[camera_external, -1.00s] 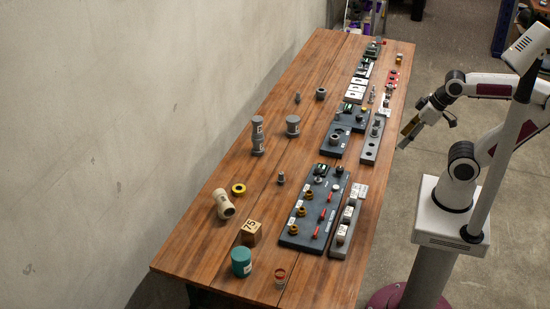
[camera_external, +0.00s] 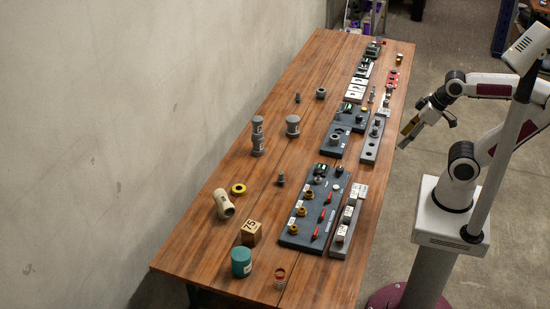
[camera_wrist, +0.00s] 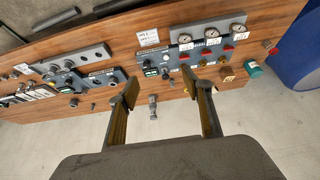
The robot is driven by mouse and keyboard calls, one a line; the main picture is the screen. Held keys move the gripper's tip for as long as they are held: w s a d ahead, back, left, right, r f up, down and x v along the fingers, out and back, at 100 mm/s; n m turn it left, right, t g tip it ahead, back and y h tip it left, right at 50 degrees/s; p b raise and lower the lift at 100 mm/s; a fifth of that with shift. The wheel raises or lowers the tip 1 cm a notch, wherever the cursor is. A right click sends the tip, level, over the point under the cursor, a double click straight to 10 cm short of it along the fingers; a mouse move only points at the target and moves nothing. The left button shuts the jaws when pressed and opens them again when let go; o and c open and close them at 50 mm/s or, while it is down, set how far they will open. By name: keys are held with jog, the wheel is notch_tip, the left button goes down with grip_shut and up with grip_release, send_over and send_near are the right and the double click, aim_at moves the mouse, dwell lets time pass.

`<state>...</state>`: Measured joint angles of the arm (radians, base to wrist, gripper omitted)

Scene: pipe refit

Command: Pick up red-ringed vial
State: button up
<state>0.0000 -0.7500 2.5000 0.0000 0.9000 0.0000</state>
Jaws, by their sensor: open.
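The red-ringed vial (camera_external: 280,276) is a small clear-looking cup with a red band at its top. It stands upright at the near end of the table in the external view. In the wrist view a small red-topped item (camera_wrist: 270,46) at the table's right end appears to be the same vial. My gripper (camera_external: 408,130) is open and empty, off the table's right edge toward its far half, well away from the vial. Its two fingers (camera_wrist: 163,95) spread apart in the wrist view, with nothing between them.
Beside the vial stand a teal cylinder (camera_external: 241,263) and a wooden block (camera_external: 251,232) marked 75. A dark valve panel (camera_external: 313,222) and a grey gauge strip (camera_external: 346,228) lie to its upper right. Grey pipe pieces (camera_external: 258,137) stand farther back. A blue drum (camera_wrist: 298,52) shows in the wrist view.

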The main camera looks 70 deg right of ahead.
jog(key=shift+c, duration=0.9)
jog(key=w+a+f+n+t+y, duration=0.2)
jog(key=w+a+n, duration=0.1)
jog(key=w+a, duration=0.8)
jog(key=w+a+f+n+t+y, duration=0.15)
jog(key=w+a, duration=0.55)
jog(key=w, duration=0.8)
jog(key=a+f+n+y, duration=0.2)
jog(key=a+f, duration=0.2)
jog(key=a, duration=0.5)
jog(key=a+f+n+y, duration=0.2)
jog(key=a+f, duration=0.3)
jog(key=a, duration=0.5)
jog(key=a+f+n+y, duration=0.2)
jog(key=a+f, duration=0.3)
jog(key=a, duration=0.4)
jog(key=shift+a+g+y, duration=0.2)
jog(key=shift+g+y, duration=0.25)
jog(key=shift+y, duration=0.2)
jog(key=shift+f, duration=0.15)
